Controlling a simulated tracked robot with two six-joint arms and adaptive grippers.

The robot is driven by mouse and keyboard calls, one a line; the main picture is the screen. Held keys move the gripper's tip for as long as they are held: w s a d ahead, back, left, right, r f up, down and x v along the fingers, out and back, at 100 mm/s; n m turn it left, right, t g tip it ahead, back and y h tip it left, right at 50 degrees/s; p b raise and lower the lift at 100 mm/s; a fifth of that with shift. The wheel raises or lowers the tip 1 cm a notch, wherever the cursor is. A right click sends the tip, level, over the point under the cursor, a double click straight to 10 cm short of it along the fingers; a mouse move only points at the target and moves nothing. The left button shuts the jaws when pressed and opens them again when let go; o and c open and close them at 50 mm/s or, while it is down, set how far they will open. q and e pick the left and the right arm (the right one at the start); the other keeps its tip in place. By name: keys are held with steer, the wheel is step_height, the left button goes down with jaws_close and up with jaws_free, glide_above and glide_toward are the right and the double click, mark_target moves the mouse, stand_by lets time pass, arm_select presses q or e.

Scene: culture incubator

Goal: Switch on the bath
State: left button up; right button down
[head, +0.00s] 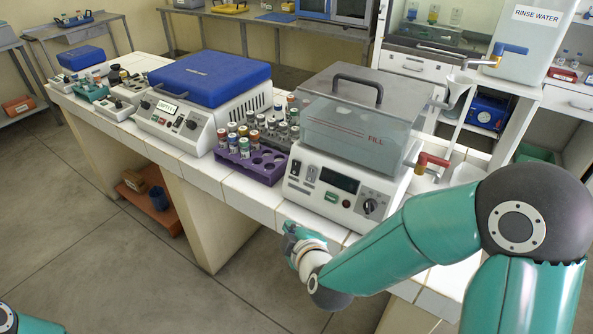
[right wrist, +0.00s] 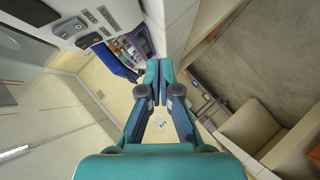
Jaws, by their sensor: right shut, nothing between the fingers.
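The bath (head: 345,170) stands on the white tiled bench, with a clear tank marked FILL and a grey lid with a dark handle. Its white front panel carries rocker switches (head: 303,172) at the left, a dark display (head: 339,180) and a knob (head: 371,206) at the right. The display looks dark. My right gripper (head: 292,232) is shut and empty, in front of the bench edge and below the panel's left part, apart from the switches. In the right wrist view its closed fingers (right wrist: 160,82) point forward, with the panel (right wrist: 65,15) at upper left. My left gripper is out of view.
A purple rack (head: 262,163) with capped tubes stands left of the bath, then a blue-lidded machine (head: 205,85). A red-handled tap (head: 433,160) sticks out at the bath's right. A rinse-water tank (head: 530,45) stands behind. The floor before the bench is clear.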

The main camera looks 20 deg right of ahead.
step_height(320, 180, up, 10)
steer(key=d+n+t+h, duration=0.1)
steer(key=n+t, duration=0.1)
steer(key=shift+w+f+n+t+h, duration=0.2)
steer(key=shift+f+n+t+h, duration=0.1)
steer(key=shift+n+t, duration=0.1)
steer(key=shift+d, duration=0.1)
